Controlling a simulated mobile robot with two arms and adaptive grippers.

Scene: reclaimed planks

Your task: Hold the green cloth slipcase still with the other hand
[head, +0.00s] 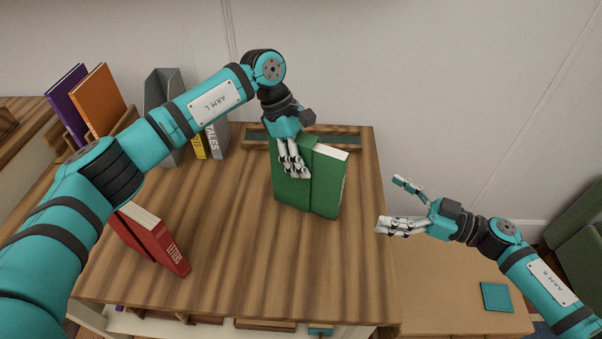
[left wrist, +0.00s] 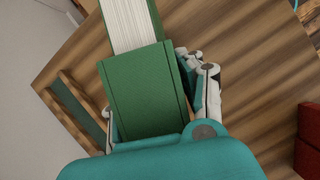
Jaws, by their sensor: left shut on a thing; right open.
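The green cloth slipcase (head: 291,190) stands upright near the back right of the wooden table. A green book (head: 328,182) with white page edges sticks out of its right side. My left gripper (head: 293,168) is shut on the slipcase from above. In the left wrist view its fingers (left wrist: 158,112) lie on both sides of the slipcase (left wrist: 145,88), and the book's pages (left wrist: 130,24) show beyond it. My right gripper (head: 388,204) is open and empty, to the right of the book and apart from it, past the table's right edge.
A red book (head: 152,238) marked LETTERS stands at the front left of the table (head: 235,255). Grey file holders (head: 165,95) and a yellow book stand at the back left. A shallow tray (head: 345,140) lies behind the slipcase. The table's front middle is clear.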

